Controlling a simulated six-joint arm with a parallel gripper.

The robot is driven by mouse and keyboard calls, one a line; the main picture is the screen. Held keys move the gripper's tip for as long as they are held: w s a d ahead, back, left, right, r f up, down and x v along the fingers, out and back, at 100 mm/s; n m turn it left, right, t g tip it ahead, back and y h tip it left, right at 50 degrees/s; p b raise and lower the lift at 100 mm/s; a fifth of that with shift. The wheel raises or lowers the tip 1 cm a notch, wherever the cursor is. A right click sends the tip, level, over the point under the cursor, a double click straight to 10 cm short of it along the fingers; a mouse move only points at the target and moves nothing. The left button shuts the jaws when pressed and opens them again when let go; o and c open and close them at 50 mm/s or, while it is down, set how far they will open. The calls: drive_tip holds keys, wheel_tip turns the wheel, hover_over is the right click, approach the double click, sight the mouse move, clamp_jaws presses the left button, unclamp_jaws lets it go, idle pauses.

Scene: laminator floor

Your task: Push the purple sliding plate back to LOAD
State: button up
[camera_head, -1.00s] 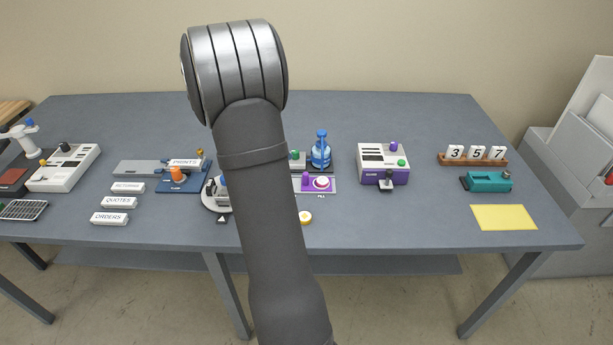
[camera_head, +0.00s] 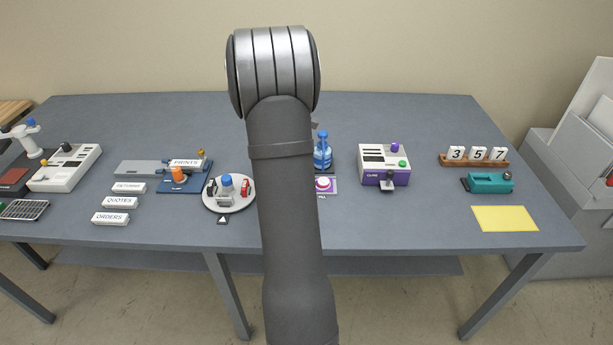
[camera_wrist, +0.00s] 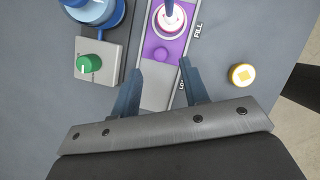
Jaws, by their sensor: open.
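The purple sliding plate (camera_wrist: 178,48) shows in the wrist view at the FILL end of a grey track (camera_wrist: 155,95). Part of the plate also shows right of my arm in the head view (camera_head: 334,188). My gripper (camera_wrist: 160,80) is open, its two blue-grey fingers on either side of the bare track, just short of the knob. I cannot tell its height. The LOAD lettering (camera_wrist: 182,84) is partly covered by the right finger. My arm hides the gripper in the head view.
A blue bottle dispenser (camera_head: 322,152) stands behind the plate. A grey block with a green knob (camera_wrist: 89,62) lies left of the track, and a yellow round button (camera_wrist: 242,75) lies to the right. A white and purple machine (camera_head: 384,164) stands farther right. A round tray (camera_head: 209,204) is to the left.

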drive_tip(key=x, duration=0.6)
drive_tip(key=shift+d+f, duration=0.1)
drive_tip(key=shift+f, duration=0.1)
drive_tip(key=shift+c, duration=0.2)
